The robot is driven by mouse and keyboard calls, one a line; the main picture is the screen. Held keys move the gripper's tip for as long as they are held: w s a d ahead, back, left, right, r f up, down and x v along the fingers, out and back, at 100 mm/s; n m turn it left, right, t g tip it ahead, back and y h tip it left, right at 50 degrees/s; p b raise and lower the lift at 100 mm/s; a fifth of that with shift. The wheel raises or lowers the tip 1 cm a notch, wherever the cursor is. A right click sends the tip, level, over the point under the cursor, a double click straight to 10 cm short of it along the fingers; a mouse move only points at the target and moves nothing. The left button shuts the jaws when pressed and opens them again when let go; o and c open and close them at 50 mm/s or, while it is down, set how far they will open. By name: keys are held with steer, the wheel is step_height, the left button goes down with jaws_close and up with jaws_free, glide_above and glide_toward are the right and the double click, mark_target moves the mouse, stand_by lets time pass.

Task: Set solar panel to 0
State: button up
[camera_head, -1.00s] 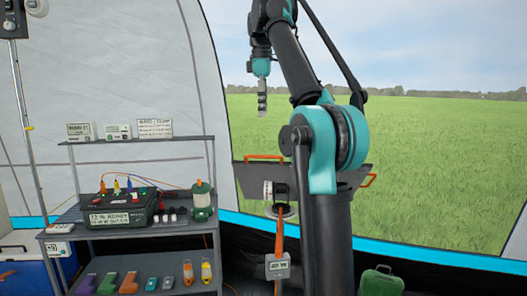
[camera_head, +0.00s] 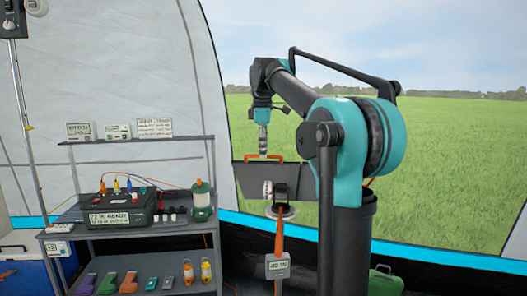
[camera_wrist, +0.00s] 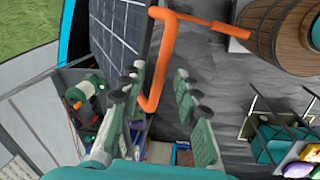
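The solar panel (camera_head: 245,185) is a dark tilted board on a stand in front of the tent window. It also shows in the wrist view (camera_wrist: 118,35), with its grid of cells. An orange handle (camera_head: 263,157) stands along its top edge; the same bar is in the wrist view (camera_wrist: 160,58). My gripper (camera_head: 263,150) is just above this handle. In the wrist view my gripper (camera_wrist: 158,92) is open, with the lower end of the orange bar between its fingers. A small grey display (camera_head: 277,266) hangs on the orange post; its characters are too small to read surely.
A grey shelf rack (camera_head: 135,228) at left holds a dark power box (camera_head: 122,208), a lantern (camera_head: 201,200) and small tools. A green can (camera_head: 385,282) is on the floor at right. A wooden barrel (camera_wrist: 275,35) shows in the wrist view.

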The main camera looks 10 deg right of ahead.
steer(key=shift+f, duration=0.35)
steer(key=shift+c, duration=0.5)
jaws_close()
